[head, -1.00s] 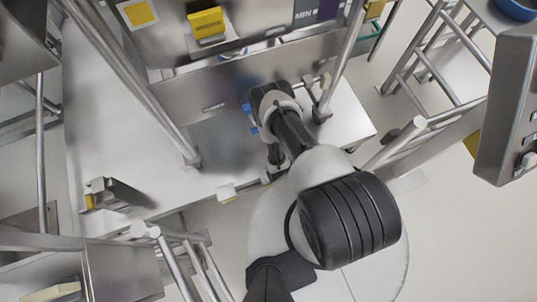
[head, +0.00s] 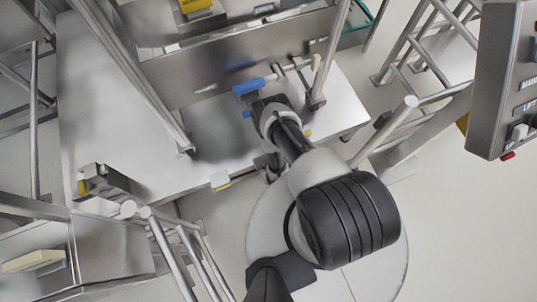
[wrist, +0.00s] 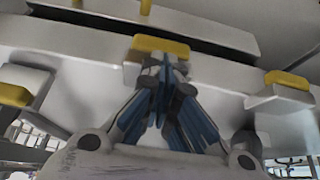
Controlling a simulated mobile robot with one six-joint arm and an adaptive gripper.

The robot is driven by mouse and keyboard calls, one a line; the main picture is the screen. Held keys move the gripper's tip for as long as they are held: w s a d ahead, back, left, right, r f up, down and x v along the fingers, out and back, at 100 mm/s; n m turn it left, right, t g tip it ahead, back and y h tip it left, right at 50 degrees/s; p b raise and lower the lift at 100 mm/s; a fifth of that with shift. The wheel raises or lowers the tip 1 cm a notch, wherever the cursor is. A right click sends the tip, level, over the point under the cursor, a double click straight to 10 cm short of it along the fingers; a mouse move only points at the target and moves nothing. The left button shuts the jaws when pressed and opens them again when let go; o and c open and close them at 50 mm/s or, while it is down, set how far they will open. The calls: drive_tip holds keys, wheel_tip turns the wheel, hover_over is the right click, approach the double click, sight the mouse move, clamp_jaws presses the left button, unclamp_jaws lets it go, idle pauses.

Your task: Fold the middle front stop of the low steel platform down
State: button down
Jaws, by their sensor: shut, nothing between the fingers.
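The low steel platform (head: 120,130) lies across the upper left of the head view. In the wrist view its front carries a left stop (wrist: 14,95), a middle stop (wrist: 162,45) and a right stop (wrist: 288,80), each with a yellow pad. My gripper (wrist: 165,68) is shut and empty, its blue-sided fingers together in front of the middle stop's bracket and hiding part of it. I cannot tell whether they touch.
Steel posts (head: 135,85) rise from the platform on both sides of my arm. A steel panel (head: 190,80) crosses above it. Rails (head: 165,245) stand at lower left, and a control box (head: 500,80) hangs at right. Open floor (head: 455,215) lies at lower right.

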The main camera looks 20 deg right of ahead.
idle(0.4)
drive_tip(key=v, duration=0.7)
drive_tip(key=shift+r, duration=0.25)
drive_tip(key=shift+s, duration=0.1)
